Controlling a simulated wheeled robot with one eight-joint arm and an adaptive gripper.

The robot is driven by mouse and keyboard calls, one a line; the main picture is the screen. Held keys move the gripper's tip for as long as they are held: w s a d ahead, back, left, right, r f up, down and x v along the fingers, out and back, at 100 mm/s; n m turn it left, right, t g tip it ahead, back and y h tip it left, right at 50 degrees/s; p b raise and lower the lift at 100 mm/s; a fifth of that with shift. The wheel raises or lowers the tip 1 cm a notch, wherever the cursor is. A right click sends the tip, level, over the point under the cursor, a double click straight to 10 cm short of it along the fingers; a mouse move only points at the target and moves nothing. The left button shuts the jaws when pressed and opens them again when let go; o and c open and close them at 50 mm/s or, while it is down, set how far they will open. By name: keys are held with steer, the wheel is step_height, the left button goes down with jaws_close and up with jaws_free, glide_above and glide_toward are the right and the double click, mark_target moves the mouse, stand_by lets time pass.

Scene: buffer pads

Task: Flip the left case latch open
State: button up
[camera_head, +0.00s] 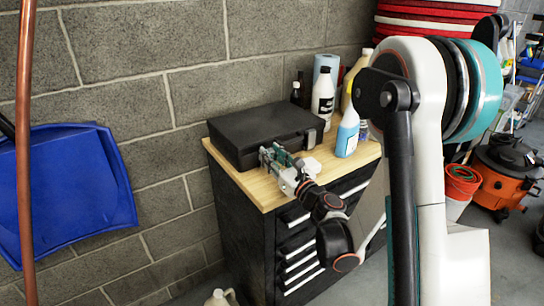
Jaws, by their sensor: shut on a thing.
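A black case (255,124) lies closed on the wooden top of a black drawer cabinet. My gripper (274,154) is at the left part of the case's front face, with its green-grey fingers against or very near it. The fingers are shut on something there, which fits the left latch. The left latch itself is hidden behind the fingers, so its position cannot be told. The right latch (311,138) shows as a small lighter patch near the case's right front corner.
The wooden top (262,190) is bare in front of the case. A blue-white spray bottle (347,134), a white bottle (323,95) and other bottles stand right of and behind the case. A brick wall is behind. A blue dustpan-like thing (75,190) hangs at left.

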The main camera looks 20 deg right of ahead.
steer(key=o, duration=1.1)
steer(key=shift+c, duration=0.2)
steer(key=shift+r, duration=0.15)
step_height(320, 180, up, 10)
